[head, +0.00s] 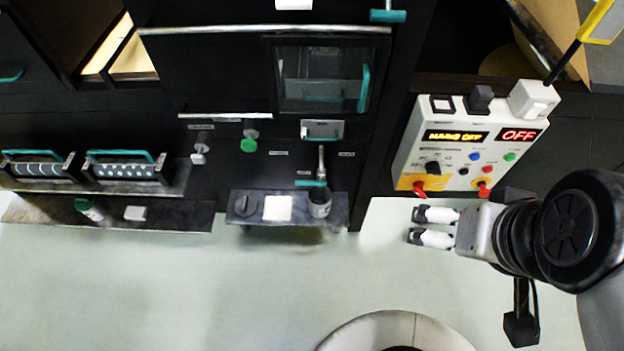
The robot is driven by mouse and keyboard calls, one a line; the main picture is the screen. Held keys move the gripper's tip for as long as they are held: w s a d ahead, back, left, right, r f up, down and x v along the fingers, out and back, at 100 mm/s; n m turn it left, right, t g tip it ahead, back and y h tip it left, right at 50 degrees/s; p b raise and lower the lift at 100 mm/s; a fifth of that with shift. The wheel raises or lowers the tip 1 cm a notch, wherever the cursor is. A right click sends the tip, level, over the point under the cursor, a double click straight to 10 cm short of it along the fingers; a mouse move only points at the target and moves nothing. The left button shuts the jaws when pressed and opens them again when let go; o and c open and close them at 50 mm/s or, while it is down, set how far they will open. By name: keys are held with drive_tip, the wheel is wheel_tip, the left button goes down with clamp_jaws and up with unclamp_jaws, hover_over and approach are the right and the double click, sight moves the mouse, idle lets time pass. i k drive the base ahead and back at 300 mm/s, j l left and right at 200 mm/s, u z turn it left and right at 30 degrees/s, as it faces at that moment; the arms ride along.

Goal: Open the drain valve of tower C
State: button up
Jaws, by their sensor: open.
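My gripper (416,225) is at the right of the head view, pointing left over the pale floor, open and empty. It is just below the control box and touches nothing that I can see. A lever with a teal grip (312,183) stands out of the black cabinet front above a small shelf. A green round knob (248,144) and a grey-white knob (199,156) sit on the same front to its left. The small labels are too small to read, so I cannot tell which part is the drain valve of tower C.
The control box (473,140) has lit displays, one reading OFF, and red switches at its lower edge. A small shelf (240,219) holds a dark cup (319,203) and a white block (278,208). Teal-handled units (120,168) stand at left. The floor (200,290) is clear.

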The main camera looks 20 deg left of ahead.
sight(321, 182)
drive_tip(key=l+u, duration=0.2)
drive_tip(key=l, duration=0.35)
drive_tip(key=k+l+u, duration=0.2)
drive_tip(key=l, duration=0.35)
drive_tip(key=l+u, duration=0.2)
drive_tip(key=l, duration=0.4)
